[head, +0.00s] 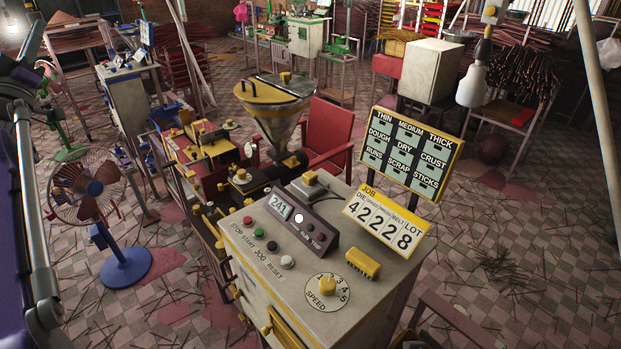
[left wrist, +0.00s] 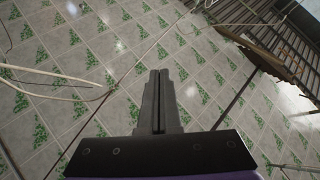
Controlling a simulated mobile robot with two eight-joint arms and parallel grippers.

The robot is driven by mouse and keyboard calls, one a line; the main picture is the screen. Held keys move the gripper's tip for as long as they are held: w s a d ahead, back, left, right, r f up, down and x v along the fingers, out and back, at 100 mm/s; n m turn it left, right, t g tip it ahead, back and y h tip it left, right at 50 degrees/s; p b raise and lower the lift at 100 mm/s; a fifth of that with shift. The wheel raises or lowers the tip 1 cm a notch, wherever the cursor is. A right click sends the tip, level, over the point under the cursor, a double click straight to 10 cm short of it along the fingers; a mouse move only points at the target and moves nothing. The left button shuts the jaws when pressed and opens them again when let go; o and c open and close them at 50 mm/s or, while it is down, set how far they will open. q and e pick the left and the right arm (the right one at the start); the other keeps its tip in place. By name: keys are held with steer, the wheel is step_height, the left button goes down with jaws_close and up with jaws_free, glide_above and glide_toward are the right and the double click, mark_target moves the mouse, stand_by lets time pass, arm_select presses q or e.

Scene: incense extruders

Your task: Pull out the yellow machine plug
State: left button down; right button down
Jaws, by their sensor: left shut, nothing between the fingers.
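My left gripper (left wrist: 160,78) is shut and empty in the left wrist view, with patterned tiles behind it. My left arm runs along the left edge of the head view, away from the machine. A machine with a yellow-rimmed hopper (head: 275,97) and a pale console cabinet (head: 290,262) stands mid-frame in the head view. A yellow ribbed block (head: 361,263) lies on the console top, and a yellow slatted panel (head: 289,331) is on its front. I cannot tell which part is the yellow plug. My right gripper is out of view.
A blue-based fan (head: 120,262) stands on the floor at left. A red chair (head: 330,138) is behind the machine. A job sign board (head: 410,157) rises at the console's right edge. Sticks litter the floor (head: 540,250) at right.

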arm_select(q)
steer(key=s+d+f+n+g+y, duration=0.1)
steer(key=s+d+f+g, duration=0.2)
steer(key=d+f, duration=0.45)
steer(key=s+d+f+g+y, duration=0.15)
steer(key=d+f+g, duration=0.25)
steer(key=f, duration=0.6)
steer(key=s+d+f+n+g+y, duration=0.1)
steer(key=s+d+f+g, duration=0.25)
steer(key=d+f, duration=0.35)
steer(key=s+d+f+m+g+h, duration=0.1)
steer(key=s+d+f+m+g, duration=0.1)
steer(key=s+d+f, duration=0.3)
steer(key=s+d+f+m+g+h, duration=0.2)
steer(key=s+d+f, duration=0.3)
steer(key=s+f, duration=0.6)
steer(key=s+d+f+m+g+h, duration=0.2)
steer(key=s+d+f+g, duration=0.2)
steer(key=s+f, duration=0.4)
step_height(320, 180, down, 5)
steer(key=shift+s+d+f+m, duration=0.2)
steer(key=shift+s+d+m, duration=0.2)
steer(key=shift+d, duration=0.45)
steer(key=c, duration=1.6)
jaws_free()
steer(key=shift+g, duration=0.25)
